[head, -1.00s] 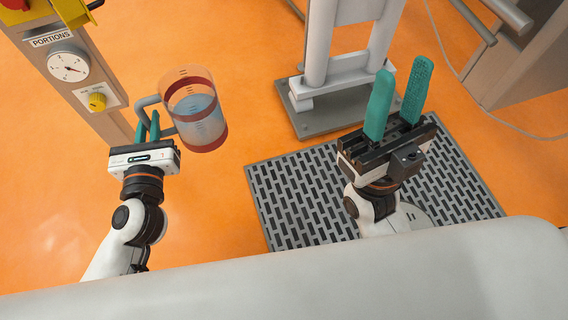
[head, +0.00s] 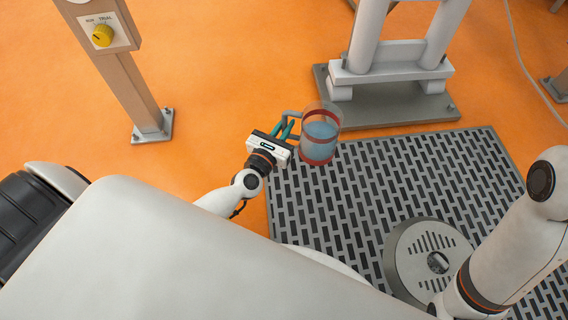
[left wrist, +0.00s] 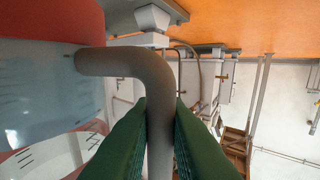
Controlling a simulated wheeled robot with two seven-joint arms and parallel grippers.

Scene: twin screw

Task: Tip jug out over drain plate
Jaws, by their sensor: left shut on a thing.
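The jug (head: 320,133) is clear with red bands and a grey handle, and bluish liquid shows inside it. It is upright or nearly so in the head view, over the far left edge of the drain plate (head: 350,200). My left gripper (head: 288,130) is shut on the jug's handle, to the left of the jug body. In the left wrist view the handle (left wrist: 155,90) runs between the green fingers and the jug wall (left wrist: 40,90) is at the left. My right arm shows at the right of the head view, but its gripper is out of view.
A round slotted drain cover (head: 432,258) is set in the plate, right of the middle. A grey stand (head: 390,100) is behind the plate. A post (head: 130,75) with a yellow knob stands at the left.

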